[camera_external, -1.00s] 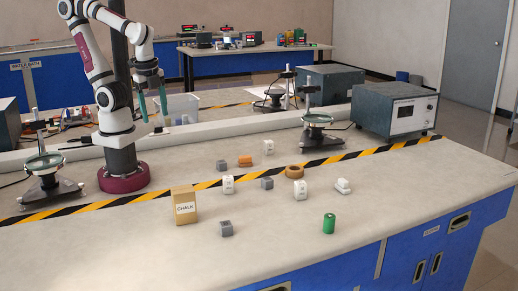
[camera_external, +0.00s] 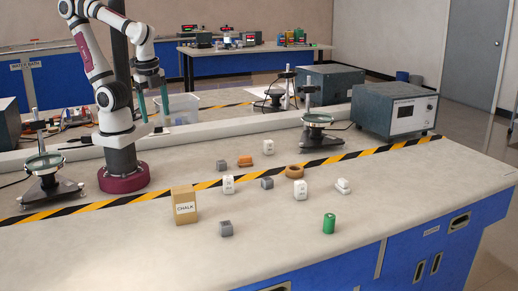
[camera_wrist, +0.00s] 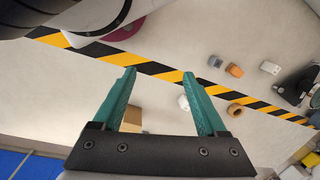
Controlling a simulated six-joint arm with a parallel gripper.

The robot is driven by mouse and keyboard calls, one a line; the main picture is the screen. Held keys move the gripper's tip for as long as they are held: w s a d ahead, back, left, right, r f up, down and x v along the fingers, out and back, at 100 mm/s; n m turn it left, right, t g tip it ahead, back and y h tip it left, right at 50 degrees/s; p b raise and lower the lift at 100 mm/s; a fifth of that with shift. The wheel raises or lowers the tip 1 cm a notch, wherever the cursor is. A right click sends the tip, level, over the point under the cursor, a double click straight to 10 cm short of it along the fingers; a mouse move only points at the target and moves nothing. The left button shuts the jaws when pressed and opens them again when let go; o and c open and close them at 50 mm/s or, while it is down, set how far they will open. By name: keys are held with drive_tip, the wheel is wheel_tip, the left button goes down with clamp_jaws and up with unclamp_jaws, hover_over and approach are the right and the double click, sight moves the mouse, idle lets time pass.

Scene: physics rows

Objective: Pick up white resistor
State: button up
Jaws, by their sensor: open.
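Three white blocks with small dark markings stand on the bench: one at the back (camera_external: 268,147), one at the left (camera_external: 228,184) and one at the right (camera_external: 300,190). The markings are too small to read, so I cannot tell which is the white resistor. In the wrist view, one white block (camera_wrist: 183,103) shows beside the right finger and another (camera_wrist: 270,67) lies farther right. My gripper (camera_external: 154,120) is open and empty, raised above the bench to the left of the blocks. Its green fingers (camera_wrist: 159,75) point down, well apart from them.
A chalk box (camera_external: 184,208), grey blocks (camera_external: 226,229), an orange piece (camera_external: 245,161), a brown ring (camera_external: 295,171), a green cylinder (camera_external: 329,223) and a white stacked piece (camera_external: 343,186) share the bench. A magnifier stand (camera_external: 318,130) is behind.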

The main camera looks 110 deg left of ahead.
drive_tip(key=w+m, duration=0.2)
drive_tip(key=w, duration=0.7)
drive_tip(key=m+h, duration=0.2)
drive_tip(key=m, duration=0.2)
hover_over(228, 178)
wheel_tip(228, 178, down, 5)
wheel_tip(228, 178, down, 16)
drive_tip(key=shift+a+r, duration=0.15)
drive_tip(key=shift+r, duration=0.05)
clamp_jaws()
